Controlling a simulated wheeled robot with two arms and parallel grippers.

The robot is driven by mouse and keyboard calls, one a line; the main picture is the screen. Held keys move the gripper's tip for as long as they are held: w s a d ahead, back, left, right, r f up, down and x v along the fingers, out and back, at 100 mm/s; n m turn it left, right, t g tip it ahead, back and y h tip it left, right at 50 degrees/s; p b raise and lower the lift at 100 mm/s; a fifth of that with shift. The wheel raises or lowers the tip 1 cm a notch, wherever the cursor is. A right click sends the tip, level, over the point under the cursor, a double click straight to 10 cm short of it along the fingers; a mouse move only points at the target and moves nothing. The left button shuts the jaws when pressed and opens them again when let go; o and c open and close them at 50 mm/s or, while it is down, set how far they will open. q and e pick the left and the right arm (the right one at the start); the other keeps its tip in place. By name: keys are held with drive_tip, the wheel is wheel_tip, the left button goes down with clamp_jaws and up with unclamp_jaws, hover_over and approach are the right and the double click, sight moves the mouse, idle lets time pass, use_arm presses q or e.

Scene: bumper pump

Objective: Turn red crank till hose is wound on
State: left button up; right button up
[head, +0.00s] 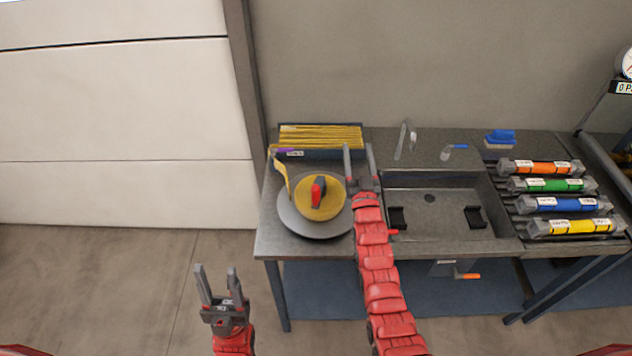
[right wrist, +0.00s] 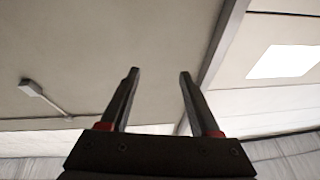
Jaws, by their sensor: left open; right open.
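The red crank (head: 317,190) sits on top of a yellow drum on a round grey reel base (head: 305,222) at the left end of the bench. Yellow hose (head: 320,203) covers the drum, and a yellow strip (head: 281,177) leads off it toward the back left. My right gripper (head: 358,149) is open and empty, just right of the reel and apart from the crank; its open jaws (right wrist: 157,75) also show in the right wrist view, pointing at the ceiling. My left gripper (head: 215,270) is open and empty, in front of the bench over the floor.
A dark tray of yellow strips (head: 320,137) stands behind the reel. A sink (head: 432,180) is right of my right arm. Orange, green, blue and yellow cylinders (head: 562,206) lie at the right. A blue brush (head: 500,138) is at the back.

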drive_tip(key=w+a+f+g, duration=0.3)
drive_tip(key=w+a+g, duration=0.15)
drive_tip(key=w, duration=0.45)
wheel_tip(320, 180, up, 10)
drive_tip(key=g+h, duration=0.2)
drive_tip(key=g, duration=1.6)
hover_over(315, 187)
wheel_tip(315, 187, down, 9)
drive_tip(key=b, duration=0.8)
drive_tip(key=shift+d+f, duration=0.15)
drive_tip(key=shift+f, duration=0.05)
wheel_tip(315, 187, down, 3)
drive_tip(key=p, duration=0.2)
drive_tip(key=shift+f+p, duration=0.15)
drive_tip(key=shift+p, duration=0.25)
wheel_tip(315, 187, down, 4)
drive_tip(key=shift+r+p, duration=0.1)
drive_tip(key=shift+p, duration=0.3)
drive_tip(key=shift+f, duration=0.45)
